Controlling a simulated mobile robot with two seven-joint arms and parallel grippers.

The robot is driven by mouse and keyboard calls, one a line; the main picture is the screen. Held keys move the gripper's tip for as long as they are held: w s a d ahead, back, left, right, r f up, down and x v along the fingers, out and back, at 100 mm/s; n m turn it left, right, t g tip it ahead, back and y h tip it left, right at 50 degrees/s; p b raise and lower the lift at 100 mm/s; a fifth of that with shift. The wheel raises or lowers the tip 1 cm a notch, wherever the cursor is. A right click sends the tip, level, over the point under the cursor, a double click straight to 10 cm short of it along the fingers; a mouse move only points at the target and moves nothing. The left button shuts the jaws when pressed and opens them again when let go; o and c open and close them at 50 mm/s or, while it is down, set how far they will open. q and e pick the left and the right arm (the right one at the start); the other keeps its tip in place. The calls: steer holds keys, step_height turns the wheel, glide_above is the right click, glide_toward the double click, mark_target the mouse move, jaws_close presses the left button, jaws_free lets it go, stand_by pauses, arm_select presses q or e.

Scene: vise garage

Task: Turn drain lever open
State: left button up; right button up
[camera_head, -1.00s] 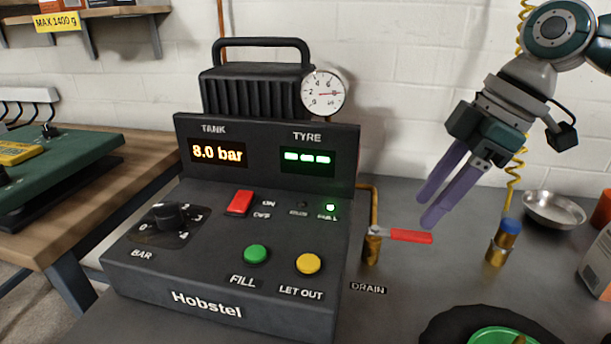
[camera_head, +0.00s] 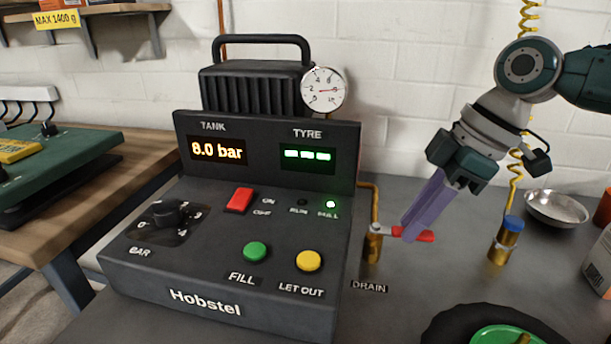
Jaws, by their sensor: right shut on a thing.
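The drain lever (camera_head: 427,236) has a red handle on a brass valve (camera_head: 373,246), to the right of the black compressor unit (camera_head: 215,250). The handle points to the right, across the pipe. A "DRAIN" label (camera_head: 369,287) is on the bench below it. My right gripper (camera_head: 411,233), with purple fingers, comes down from the upper right and is shut on the red handle. The fingers hide the handle's middle; its right end shows past them. My left gripper is not in view.
The tank display reads 8.0 bar. A brass fitting with a blue top (camera_head: 505,241) stands right of the lever, with a metal bowl (camera_head: 556,208) behind it. A black round thing with a green middle (camera_head: 507,335) is at the front right.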

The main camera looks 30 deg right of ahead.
jaws_close()
steer(key=shift+r, duration=0.1)
stand_by(0.8)
